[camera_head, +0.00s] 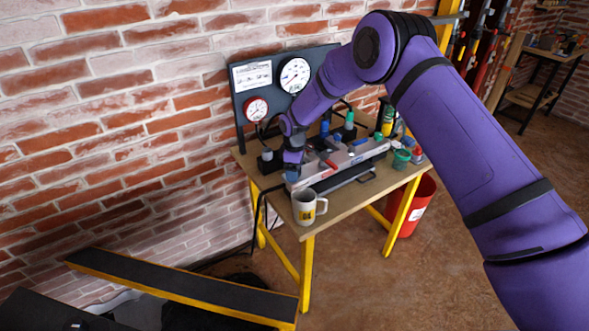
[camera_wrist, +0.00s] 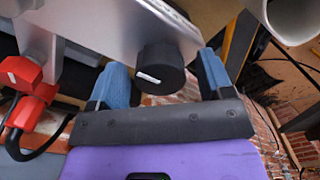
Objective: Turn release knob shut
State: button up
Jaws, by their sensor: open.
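The release knob (camera_wrist: 168,70) is a round black knob on the end of a silver-grey metal body (camera_wrist: 110,25) in the wrist view. A short white mark on its face lies nearly horizontal, slightly slanted. My gripper (camera_wrist: 160,64) is open, with one blue finger on either side of the knob. A gap shows on both sides, and neither finger visibly touches it. In the head view my gripper (camera_head: 292,167) is at the near left end of the grey device (camera_head: 345,165) on the bench. The knob cannot be made out there.
A white mug (camera_head: 305,208) stands close by on the bench top (camera_head: 350,193); it also shows in the wrist view (camera_wrist: 293,18). Red fittings (camera_wrist: 28,95) sit left of the knob. A gauge panel (camera_head: 283,78) stands behind.

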jog(key=shift+c, duration=0.3)
jog(key=c, duration=0.9)
jog(key=shift+m, duration=0.3)
jog(key=m, duration=0.3)
jog(key=shift+m, duration=0.3)
jog(key=m, duration=0.4)
jog(key=shift+m, duration=0.3)
jog(key=m, duration=0.9)
